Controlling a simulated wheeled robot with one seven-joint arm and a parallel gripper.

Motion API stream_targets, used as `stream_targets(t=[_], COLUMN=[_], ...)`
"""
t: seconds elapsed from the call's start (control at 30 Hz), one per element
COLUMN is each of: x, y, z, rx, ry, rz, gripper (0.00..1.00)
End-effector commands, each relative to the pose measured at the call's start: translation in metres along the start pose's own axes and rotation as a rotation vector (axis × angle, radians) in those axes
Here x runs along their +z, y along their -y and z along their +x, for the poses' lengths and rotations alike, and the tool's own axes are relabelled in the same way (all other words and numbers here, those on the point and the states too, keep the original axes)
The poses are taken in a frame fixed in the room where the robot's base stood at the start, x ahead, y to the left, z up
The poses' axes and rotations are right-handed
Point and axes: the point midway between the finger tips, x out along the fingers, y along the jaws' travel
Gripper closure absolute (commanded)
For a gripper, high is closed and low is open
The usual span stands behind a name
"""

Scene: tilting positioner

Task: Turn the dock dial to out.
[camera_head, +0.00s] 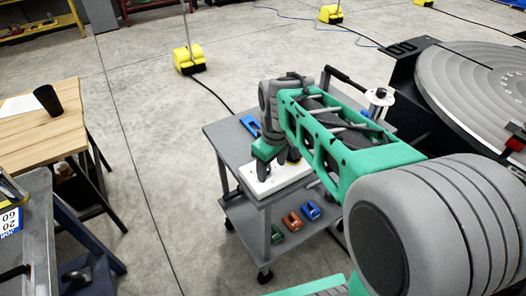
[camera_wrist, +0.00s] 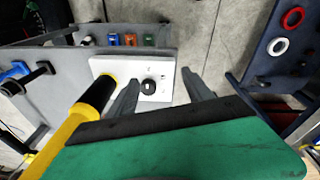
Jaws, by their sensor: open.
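The dock is a white plate (camera_head: 278,180) on the top of a grey cart; it also shows in the wrist view (camera_wrist: 105,68). The black round dial (camera_wrist: 148,86) sits on the plate, with small markings around it too small to read. In the head view my gripper hides the dial. My gripper (camera_head: 264,168) is over the plate, pointing down. In the wrist view its two dark fingers (camera_wrist: 163,86) are apart, and the dial shows between them, nearer the left finger. I cannot tell whether a finger touches the dial.
A yellow rod with a black end (camera_wrist: 85,112) stands close left of the fingers. The cart (camera_head: 222,136) carries a blue clamp (camera_head: 250,126) on top and several coloured clamps on its lower shelf. A large round positioner table (camera_head: 470,75) is at right, a wooden table (camera_head: 40,120) at left.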

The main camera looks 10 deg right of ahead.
Motion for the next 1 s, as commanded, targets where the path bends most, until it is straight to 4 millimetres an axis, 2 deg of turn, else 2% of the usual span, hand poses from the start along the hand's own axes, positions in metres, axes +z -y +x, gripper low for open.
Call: stream_targets(t=[0.03,0.1,0.2,0.27,0.47,0.7,0.83,1.0], x=[-0.022,-0.044,-0.064,-0.07,-0.071,-0.066,-0.065,-0.064], y=[-0.015,-0.032,-0.046,-0.051,-0.05,-0.047,-0.046,-0.046], z=[-0.006,0.004,0.02,0.028,0.053,0.097,0.109,0.111], rx=[-0.026,-0.057,-0.092,-0.104,-0.113,-0.111,-0.109,-0.108], ry=[0.036,0.067,0.091,0.098,0.102,0.1,0.098,0.097], rz=[-0.113,-0.271,-0.437,-0.496,-0.538,-0.536,-0.535,-0.535], gripper=[0.41,0.41,0.41,0.41,0.41,0.41,0.41,0.41])
